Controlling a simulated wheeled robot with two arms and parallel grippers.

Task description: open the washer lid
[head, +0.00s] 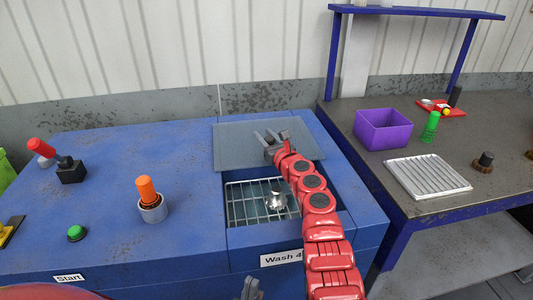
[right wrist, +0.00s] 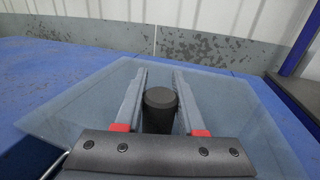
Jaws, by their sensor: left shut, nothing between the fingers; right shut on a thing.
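The washer lid (head: 232,150) is a grey, see-through panel at the back of the blue washer (head: 345,190). It lies behind the opening, and the wire rack (head: 245,205) inside shows uncovered. My right gripper (head: 268,135) is over the lid. In the right wrist view, the lid (right wrist: 235,115) spreads below my right gripper (right wrist: 161,75), whose fingers are shut on a dark round knob (right wrist: 160,98). A shiny metal part (head: 276,198) stands on the rack, partly hidden by my right arm. My left gripper (head: 250,288) is shut and empty at the bottom edge, in front of the washer.
On the washer's left are an orange-topped part in a metal cup (head: 147,195), a green button (head: 76,233) and a red lever (head: 42,148). The bench at right holds a purple bin (head: 383,130), a ribbed tray (head: 428,176) and a green bottle-like part (head: 430,128).

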